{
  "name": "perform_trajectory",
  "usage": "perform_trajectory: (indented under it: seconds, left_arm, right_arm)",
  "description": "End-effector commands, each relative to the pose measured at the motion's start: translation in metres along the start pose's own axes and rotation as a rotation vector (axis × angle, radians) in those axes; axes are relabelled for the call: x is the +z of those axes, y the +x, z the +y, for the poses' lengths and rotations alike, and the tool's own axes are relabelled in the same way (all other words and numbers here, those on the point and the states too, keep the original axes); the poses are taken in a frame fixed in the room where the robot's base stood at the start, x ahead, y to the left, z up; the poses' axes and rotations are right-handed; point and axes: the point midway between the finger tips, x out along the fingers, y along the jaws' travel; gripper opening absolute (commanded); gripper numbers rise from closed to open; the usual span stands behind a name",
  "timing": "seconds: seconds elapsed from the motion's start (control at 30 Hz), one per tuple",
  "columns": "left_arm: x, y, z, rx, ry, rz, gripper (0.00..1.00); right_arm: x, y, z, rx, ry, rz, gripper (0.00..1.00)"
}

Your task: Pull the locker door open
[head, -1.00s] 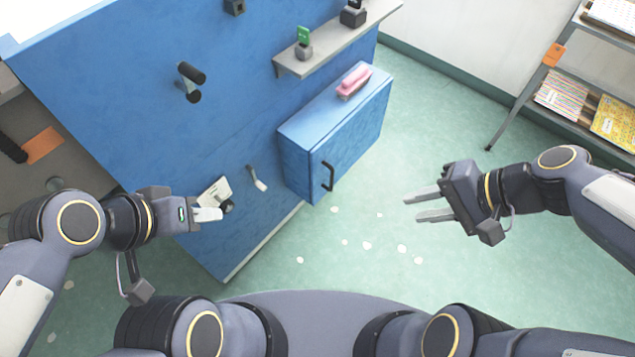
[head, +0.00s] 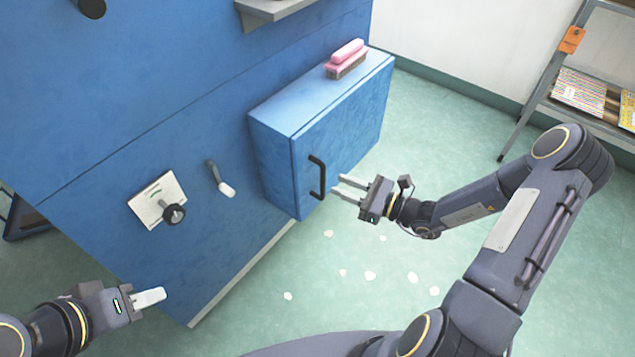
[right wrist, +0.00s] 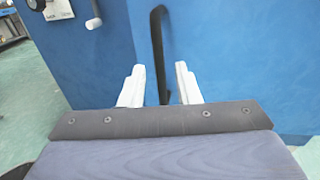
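A blue locker (head: 275,155) is fixed to the side of a large blue panel, and its door (head: 350,140) is closed. A black bar handle (head: 317,177) stands upright near the door's left edge. My right gripper (head: 340,188) is open just in front of the handle. In the right wrist view, the handle (right wrist: 160,50) shows between the two spread fingers (right wrist: 158,85), with gaps on both sides. My left gripper (head: 150,297) is at the lower left, away from the locker, and its finger spread is not clear from this angle.
A pink brush (head: 346,60) lies on top of the locker. A white card with a black knob (head: 160,200) and a white-tipped lever (head: 220,178) are on the blue panel. A shelf rack (head: 570,85) stands at the right. Pale scraps lie on the green floor.

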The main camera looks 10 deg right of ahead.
Motion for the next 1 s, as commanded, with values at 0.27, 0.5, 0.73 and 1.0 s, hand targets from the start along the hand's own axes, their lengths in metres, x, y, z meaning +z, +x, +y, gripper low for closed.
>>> perform_trajectory:
  seconds: [0.27,0.5,0.73,1.0]
  left_arm:
    - [0.004,0.007,-0.003,0.0,0.0,0.0,0.36]
    - [0.005,0.009,-0.004,0.0,0.0,0.0,0.36]
    - [0.005,0.009,-0.004,0.0,0.0,0.0,0.36]
    - [0.005,0.009,-0.004,0.0,0.0,0.0,0.36]
  right_arm:
    - [0.0,0.045,0.002,0.006,-0.003,-0.001,0.29]
    - [0.001,0.062,0.002,0.005,-0.002,0.0,0.29]
    - [0.001,0.062,0.001,0.004,-0.003,0.0,0.29]
    - [0.001,0.062,0.001,0.004,-0.003,0.001,0.0]
